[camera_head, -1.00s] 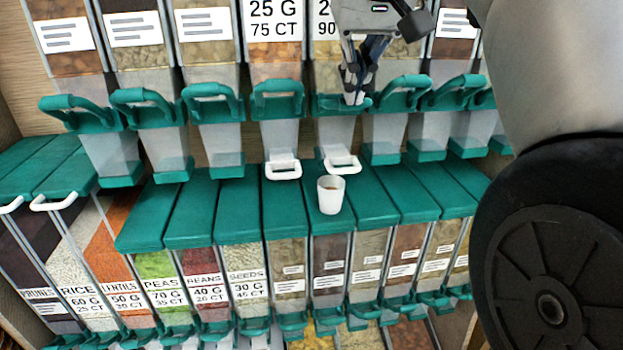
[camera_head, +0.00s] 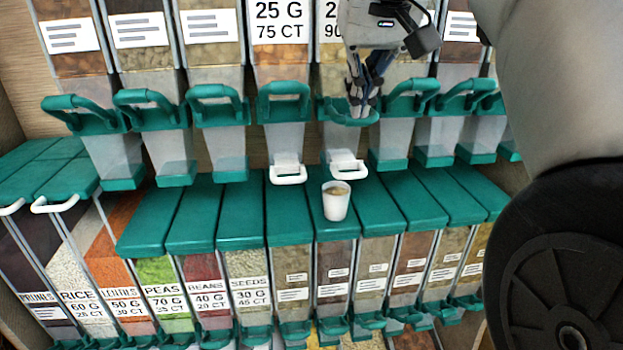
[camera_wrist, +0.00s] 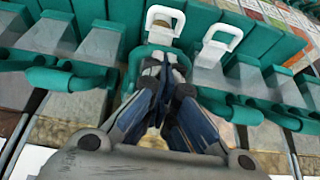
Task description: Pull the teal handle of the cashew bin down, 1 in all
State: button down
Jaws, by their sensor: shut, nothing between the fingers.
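The bin with the partly hidden "2… 90…" label (camera_head: 329,28) is in the upper row. Its name is hidden, so I cannot read whether it is cashew. Its teal handle (camera_head: 341,117) sits lower and flatter than the raised handles beside it. My gripper (camera_head: 364,110) is shut and empty, its fingertips at this handle, touching or very close. The wrist view shows my shut fingers (camera_wrist: 166,88) inside the teal handle's outline (camera_wrist: 131,72). A white cup (camera_head: 336,204) stands below this bin's white-lipped spout, with tan contents inside.
Raised teal handles stand close on both sides, including the 25 G bin's handle (camera_head: 284,90). Two white spout loops (camera_head: 289,176) stick out below. A lower row of teal-lidded bins (camera_head: 290,218) forms a ledge under the cup.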

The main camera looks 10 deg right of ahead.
jog(key=shift+w+r+p, duration=0.25)
jog(key=shift+r+p, duration=0.7)
jog(key=shift+p, duration=0.2)
jog(key=r+p, duration=0.2)
jog(key=w+r+p, duration=0.1)
jog(key=r+p, duration=0.1)
jog(key=p, duration=0.1)
jog(key=shift+w+r, duration=0.1)
jog(key=s+v, duration=0.1)
jog(key=v, duration=0.5)
jog(key=shift+s, duration=0.2)
